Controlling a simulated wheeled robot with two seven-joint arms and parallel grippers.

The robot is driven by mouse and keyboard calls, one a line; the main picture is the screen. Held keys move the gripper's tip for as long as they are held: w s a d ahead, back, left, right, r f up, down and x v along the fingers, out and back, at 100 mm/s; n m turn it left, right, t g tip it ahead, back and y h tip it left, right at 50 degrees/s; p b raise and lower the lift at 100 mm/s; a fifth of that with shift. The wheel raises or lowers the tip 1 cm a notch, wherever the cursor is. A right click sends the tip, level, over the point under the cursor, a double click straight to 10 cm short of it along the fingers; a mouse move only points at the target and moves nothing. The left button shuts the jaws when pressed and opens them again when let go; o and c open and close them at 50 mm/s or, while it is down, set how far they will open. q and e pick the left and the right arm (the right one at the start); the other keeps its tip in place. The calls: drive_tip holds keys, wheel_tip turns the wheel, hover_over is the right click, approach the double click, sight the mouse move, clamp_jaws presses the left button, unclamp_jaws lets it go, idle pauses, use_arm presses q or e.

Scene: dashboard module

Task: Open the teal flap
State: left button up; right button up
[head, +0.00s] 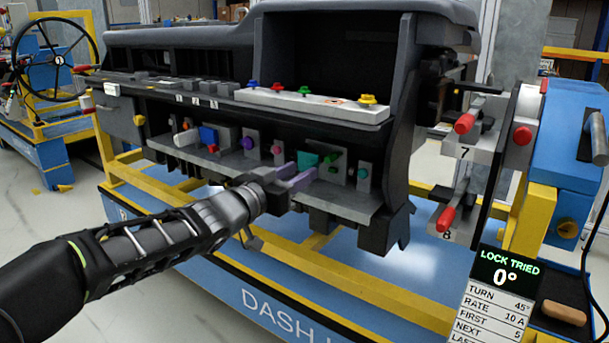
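The teal flap (308,160) is a small teal block on the lower shelf of the dashboard module, with a green part (331,157) just to its right. My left gripper (299,176) reaches in from the lower left. Its two light purple fingers are spread apart and point toward the shelf, just below and in front of the teal flap. Nothing shows between them. I cannot tell whether a fingertip touches the flap. The flap's lower edge is partly hidden by the fingers. My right gripper is not in view.
The dashboard module (200,45) stands on a blue and yellow frame. Other coloured parts on the shelf include a purple knob (246,143) and a teal knob (363,173). Red handles (465,123) stick out at right. A sign (505,272) reads "LOCK TRIED 0°".

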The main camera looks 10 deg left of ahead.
use_arm(q)
drive_tip(key=shift+x, duration=1.4)
clamp_jaws()
